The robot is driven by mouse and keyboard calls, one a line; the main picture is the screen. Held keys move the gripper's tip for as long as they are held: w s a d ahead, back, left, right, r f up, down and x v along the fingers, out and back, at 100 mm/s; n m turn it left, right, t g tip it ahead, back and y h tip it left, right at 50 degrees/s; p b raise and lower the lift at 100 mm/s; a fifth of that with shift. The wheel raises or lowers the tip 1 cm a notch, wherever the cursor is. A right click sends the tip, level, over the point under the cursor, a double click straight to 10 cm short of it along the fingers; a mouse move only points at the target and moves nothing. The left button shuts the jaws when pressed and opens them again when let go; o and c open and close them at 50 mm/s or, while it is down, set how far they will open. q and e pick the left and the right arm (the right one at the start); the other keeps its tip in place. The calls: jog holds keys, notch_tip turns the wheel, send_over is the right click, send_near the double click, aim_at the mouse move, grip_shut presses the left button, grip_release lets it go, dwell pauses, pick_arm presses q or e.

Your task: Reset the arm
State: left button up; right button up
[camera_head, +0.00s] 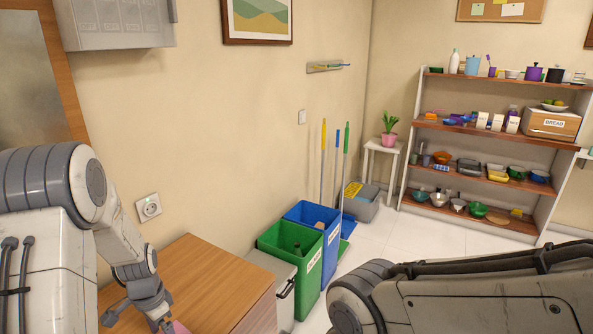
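My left gripper (138,319) hangs at the bottom left, in front of the wooden cabinet top (205,275). Its two fingers are spread apart, and their tips are near the lower edge of the view. A small pink thing (181,327) shows just right of the fingers, mostly cut off by the edge; I cannot tell if they touch. My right arm comes in from the lower right and bends down out of view, so its gripper is hidden.
A green bin (290,242) and a blue bin (314,214) stand beside the cabinet, with brooms against the wall behind. A loaded shelf rack (493,137) and a plant stand (380,146) are at the back right. Tiled floor (400,234) lies clear between.

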pick_arm(q)
notch_tip(320, 180, up, 8)
notch_tip(320, 180, down, 10)
jog(key=shift+f+p, duration=0.1)
jog(key=shift+p, duration=0.2)
notch_tip(320, 180, up, 4)
jog(key=shift+w+d+f+b, duration=0.1)
jog(key=shift+f+b, duration=0.05)
jog(key=shift+b, duration=0.2)
jog(key=w+d+r+b, duration=0.1)
jog(key=w+d+r, duration=0.3)
jog(key=d+r, duration=0.5)
jog(key=s+d+f+n+g+h+p, duration=0.25)
jog(key=s+d+n+p, duration=0.25)
jog(key=s+d, duration=0.45)
jog(key=s+d+r+n+h+p, duration=0.3)
jog(key=d+r+n+h+p, duration=0.2)
jog(key=n+h, duration=0.1)
jog(key=w+a+r+n+t+h+p, duration=0.2)
jog(key=w+r+n+t+h+p, duration=0.3)
jog(key=n+t, duration=0.4)
jog(key=w+a+f+n+t+y+p, duration=0.2)
jog(key=w+a+n+t+y+p, duration=0.1)
jog(key=a+n+t, duration=0.4)
jog(key=shift+w+a+t+y, duration=0.7)
jog(key=shift+a+t+y, duration=0.15)
jog(key=shift+a+t, duration=0.25)
